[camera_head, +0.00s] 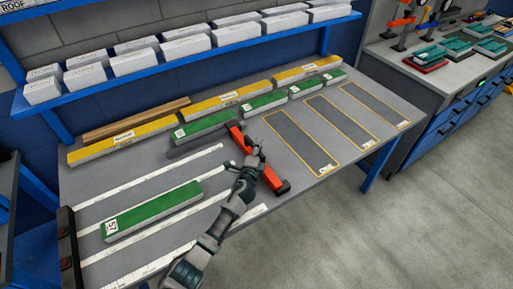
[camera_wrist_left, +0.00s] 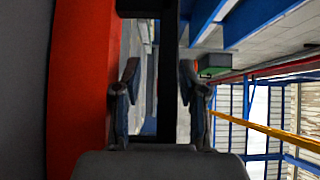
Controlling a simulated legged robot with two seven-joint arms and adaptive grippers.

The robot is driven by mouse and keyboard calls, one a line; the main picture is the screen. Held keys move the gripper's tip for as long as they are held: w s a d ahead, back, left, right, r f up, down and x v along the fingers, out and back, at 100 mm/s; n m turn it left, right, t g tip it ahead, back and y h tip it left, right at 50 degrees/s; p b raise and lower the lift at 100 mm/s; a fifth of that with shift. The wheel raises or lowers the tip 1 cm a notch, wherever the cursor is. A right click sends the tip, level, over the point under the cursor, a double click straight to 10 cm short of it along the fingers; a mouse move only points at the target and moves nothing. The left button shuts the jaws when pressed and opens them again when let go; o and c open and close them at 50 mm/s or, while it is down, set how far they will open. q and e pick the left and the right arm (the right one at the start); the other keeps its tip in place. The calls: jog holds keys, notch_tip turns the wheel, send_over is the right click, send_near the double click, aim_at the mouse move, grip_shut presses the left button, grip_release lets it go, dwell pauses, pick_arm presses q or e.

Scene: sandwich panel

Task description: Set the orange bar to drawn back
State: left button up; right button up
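The orange bar (camera_head: 272,176) lies slantwise across the grey worktable, right of the measuring strips. Its far end shows beyond my gripper, and its middle is partly hidden behind the hand. My left gripper (camera_head: 252,153) is at the middle of the bar, with the arm coming from the front. In the left wrist view the bar (camera_wrist_left: 80,90) is a broad upright orange-red band at left. The left fingers (camera_wrist_left: 160,100) are apart, one on each side of a dark upright piece (camera_wrist_left: 167,70), probably the bar's handle. Contact with it cannot be told. My right gripper is not in view.
A green block (camera_head: 150,212) lies on the strips at left. Other green blocks (camera_head: 205,128) and yellow blocks (camera_head: 228,100) line the back of the table. Empty yellow-outlined slots (camera_head: 343,122) are at right. A blue shelf (camera_head: 190,62) with white boxes stands behind.

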pick_arm(q)
jog(key=shift+s+a+r, duration=0.1)
jog(key=shift+a+r, duration=0.05)
jog(key=shift+s+a, duration=0.35)
jog(key=shift+a, duration=0.15)
jog(key=s, duration=1)
jog(key=shift+s+a, duration=0.3)
jog(key=shift+s, duration=0.05)
jog(key=shift+s+a, duration=0.15)
jog(key=shift+a, duration=0.15)
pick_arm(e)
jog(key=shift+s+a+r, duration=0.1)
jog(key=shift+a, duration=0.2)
pick_arm(q)
jog(key=shift+a, duration=0.1)
